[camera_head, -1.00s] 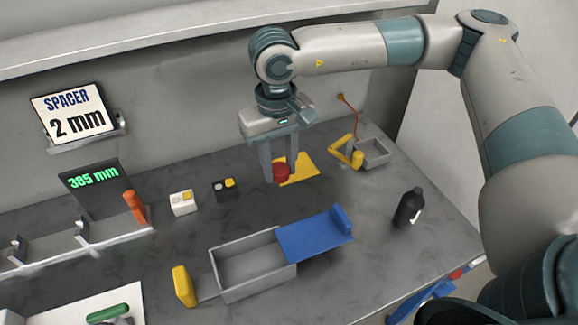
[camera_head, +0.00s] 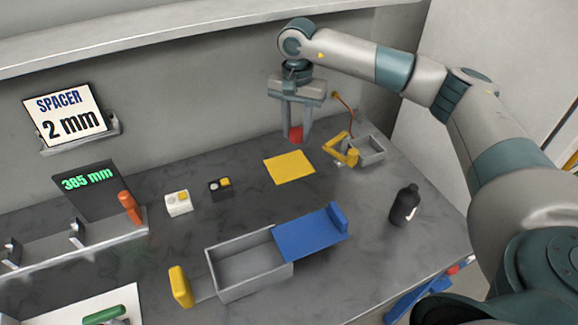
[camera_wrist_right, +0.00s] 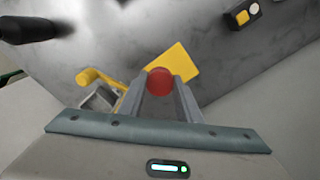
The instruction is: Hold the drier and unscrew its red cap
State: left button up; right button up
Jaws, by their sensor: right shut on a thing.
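My right gripper (camera_head: 296,137) is over the back of the bench, near the wall. It is shut on a small red round piece (camera_head: 296,133), which also shows between the fingertips in the right wrist view (camera_wrist_right: 160,80). I cannot tell whether this is the drier's red cap or whether anything is attached beneath it. The piece appears above and behind the yellow square (camera_head: 290,167). No object is clearly recognisable as the drier. My left gripper is not in view.
A grey box with a yellow clamp (camera_head: 340,148) stands right of the gripper. A black bottle (camera_head: 405,205) stands at the right. A grey tray (camera_head: 212,270) with a blue plate (camera_head: 308,235) lies in front. Black (camera_head: 216,190) and white (camera_head: 178,205) blocks stand left. The yellow square is clear.

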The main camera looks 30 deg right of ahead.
jog(key=d+f+m, duration=0.4)
jog(key=d, duration=0.4)
jog(key=w+a+f+p, duration=0.1)
jog(key=a+f, duration=0.1)
jog(key=a, duration=0.1)
jog(key=w+a+f+p, duration=0.2)
jog(key=a, duration=0.2)
jog(key=w+a+f+p, duration=0.1)
jog(key=w+a+f, duration=0.1)
jog(key=a, duration=0.1)
jog(key=shift+a+f+p, duration=0.25)
jog(key=shift+f+p, duration=0.1)
jog(key=shift+w+f, duration=0.1)
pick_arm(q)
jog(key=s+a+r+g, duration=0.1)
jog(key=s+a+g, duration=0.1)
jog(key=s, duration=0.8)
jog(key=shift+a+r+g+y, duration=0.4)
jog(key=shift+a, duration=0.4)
